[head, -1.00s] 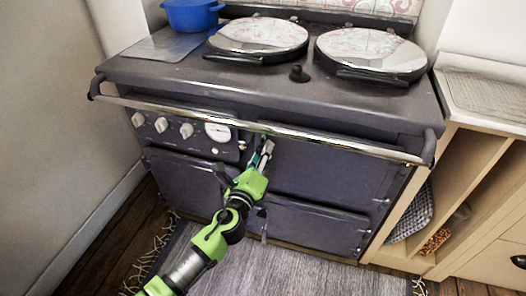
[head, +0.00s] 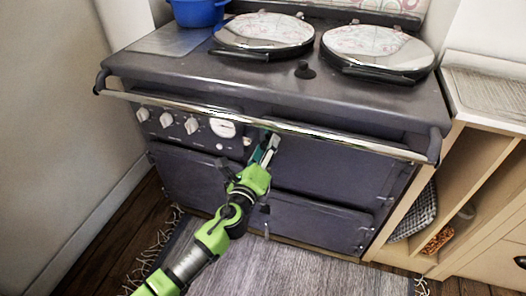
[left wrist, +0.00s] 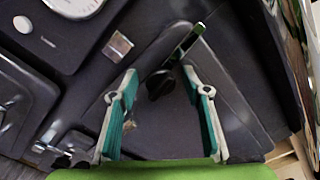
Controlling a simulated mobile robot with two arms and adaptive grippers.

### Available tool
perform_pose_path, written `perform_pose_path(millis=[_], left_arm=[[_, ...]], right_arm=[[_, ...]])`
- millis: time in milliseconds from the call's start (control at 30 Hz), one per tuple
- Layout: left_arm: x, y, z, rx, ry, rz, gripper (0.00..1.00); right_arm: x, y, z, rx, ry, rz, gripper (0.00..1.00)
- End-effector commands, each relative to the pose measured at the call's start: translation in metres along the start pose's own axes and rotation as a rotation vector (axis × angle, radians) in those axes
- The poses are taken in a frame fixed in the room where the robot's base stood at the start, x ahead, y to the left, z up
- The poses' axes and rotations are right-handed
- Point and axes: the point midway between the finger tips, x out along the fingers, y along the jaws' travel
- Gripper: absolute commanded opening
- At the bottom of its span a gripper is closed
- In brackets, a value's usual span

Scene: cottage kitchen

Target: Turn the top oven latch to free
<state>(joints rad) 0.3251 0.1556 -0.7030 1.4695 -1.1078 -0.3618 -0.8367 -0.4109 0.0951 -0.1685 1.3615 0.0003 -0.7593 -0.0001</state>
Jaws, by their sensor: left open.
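The top oven latch shows in the left wrist view as a dark round pivot (left wrist: 160,84) with a bar (left wrist: 186,44) slanting up and to the right, which catches a green reflection. It is on the dark upper right oven door (head: 325,168). My left gripper (head: 267,149) is open in front of this door's left edge, just below the rail. In the left wrist view, the two teal-lined fingers (left wrist: 159,76) stand on either side of the pivot, apart from each other. Whether either touches the latch I cannot tell. In the head view the gripper hides the latch. My right gripper is not in view.
A chrome rail (head: 330,136) runs across the range front, just above my gripper. A panel with white knobs (head: 192,126) and a round gauge (head: 223,128) is at left. A small square metal plate (left wrist: 118,44) sits left of the latch. A rug (head: 290,268) covers the floor.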

Motion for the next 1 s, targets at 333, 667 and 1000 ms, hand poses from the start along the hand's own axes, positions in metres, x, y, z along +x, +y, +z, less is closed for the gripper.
perform_pose_path(millis=[333, 667, 1000], left_arm=[[-0.045, 0.002, -0.001, 0.000, 0.003, 0.002, 0.44], [-0.105, 0.002, 0.001, 0.000, -0.001, 0.004, 0.44], [-0.120, 0.002, 0.002, 0.001, -0.004, 0.003, 0.44]], right_arm=[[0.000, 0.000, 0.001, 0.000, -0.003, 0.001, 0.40], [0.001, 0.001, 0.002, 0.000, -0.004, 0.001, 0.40], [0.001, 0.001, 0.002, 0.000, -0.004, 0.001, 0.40]])
